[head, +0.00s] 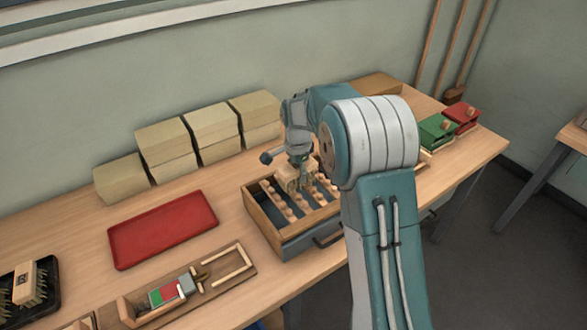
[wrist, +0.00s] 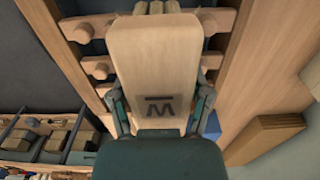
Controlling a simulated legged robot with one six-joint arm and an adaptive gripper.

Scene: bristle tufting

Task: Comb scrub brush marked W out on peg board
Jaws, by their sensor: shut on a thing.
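My gripper (head: 297,160) is shut on a pale wooden scrub brush (head: 291,176) over the peg board (head: 252,203), a wooden frame with rows of rounded pegs. In the wrist view, the brush's block (wrist: 155,55) fills the middle between my gripper's fingers (wrist: 160,112). A dark W with a bar beside it shows on its back. Pegs of the peg board (wrist: 78,31) show on both sides of the block. The bristles are mostly hidden, so I cannot tell how deep they sit among the pegs.
A red tray (head: 163,230) lies left of the peg board. Another brush (head: 27,286) is in a black tray (head: 52,298) at far left. A wooden fixture (head: 222,288) lies in front. Tan blocks (head: 165,142) line the wall. Green (head: 437,132) and red (head: 461,116) boxes stand right.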

